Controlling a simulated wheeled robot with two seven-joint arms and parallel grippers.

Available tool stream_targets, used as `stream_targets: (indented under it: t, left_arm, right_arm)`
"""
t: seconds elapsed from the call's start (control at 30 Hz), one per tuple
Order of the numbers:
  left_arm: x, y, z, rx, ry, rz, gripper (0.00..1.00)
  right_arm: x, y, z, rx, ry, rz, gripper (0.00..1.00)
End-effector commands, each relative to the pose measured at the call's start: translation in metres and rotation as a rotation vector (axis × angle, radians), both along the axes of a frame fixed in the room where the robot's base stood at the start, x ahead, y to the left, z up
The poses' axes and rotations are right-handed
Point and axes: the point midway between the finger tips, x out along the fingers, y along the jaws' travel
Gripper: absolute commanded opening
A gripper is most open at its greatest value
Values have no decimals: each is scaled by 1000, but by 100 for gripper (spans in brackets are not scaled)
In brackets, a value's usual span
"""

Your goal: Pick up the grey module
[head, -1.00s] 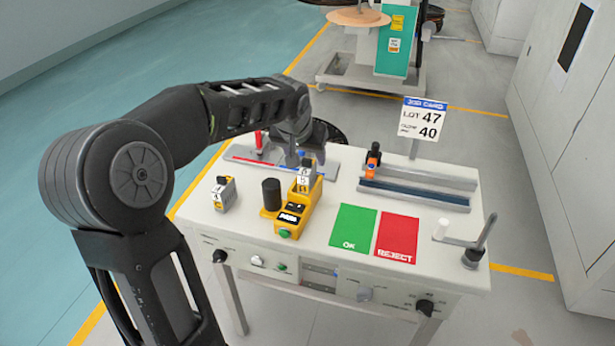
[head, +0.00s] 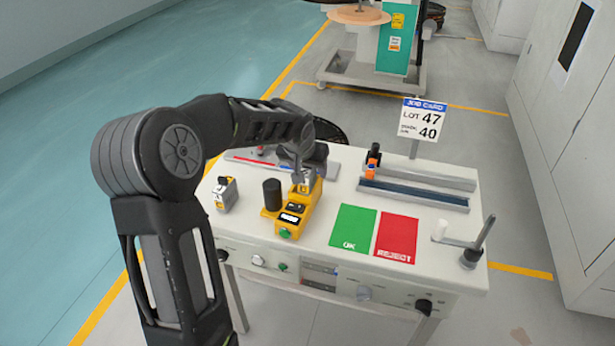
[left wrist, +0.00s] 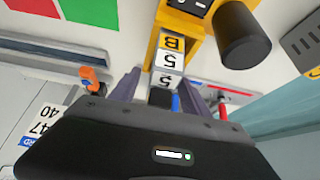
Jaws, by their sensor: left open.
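The yellow station (head: 288,215) stands on the table with a black cylinder (head: 272,193) beside its label. A small block with white number labels (left wrist: 168,60) sits at the station's far end; its body is mostly hidden. My left gripper (head: 303,180) is open over that end. In the left wrist view its fingers (left wrist: 161,90) are on either side of the labelled block, without visible closing on it. A separate small grey module (head: 226,194) with a yellow and black label stands upright on the table to the left, clear of the gripper. My right gripper is not in view.
Green OK (head: 354,229) and red REJECT (head: 397,239) mats lie right of the station. Behind them are a grey rail (head: 415,195) with an orange-black piece and a job card (head: 422,120).

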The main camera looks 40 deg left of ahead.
Motion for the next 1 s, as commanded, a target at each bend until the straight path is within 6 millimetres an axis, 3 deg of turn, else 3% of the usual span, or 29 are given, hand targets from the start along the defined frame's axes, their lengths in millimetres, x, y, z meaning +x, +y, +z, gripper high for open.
stream_targets:
  t: [0.6,1.0]
  left_arm:
    - [1,0,-1,0,-1,0,54]
    - [1,0,-1,0,-1,0,21]
  right_arm:
    - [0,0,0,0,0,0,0]
    - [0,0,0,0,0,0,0]
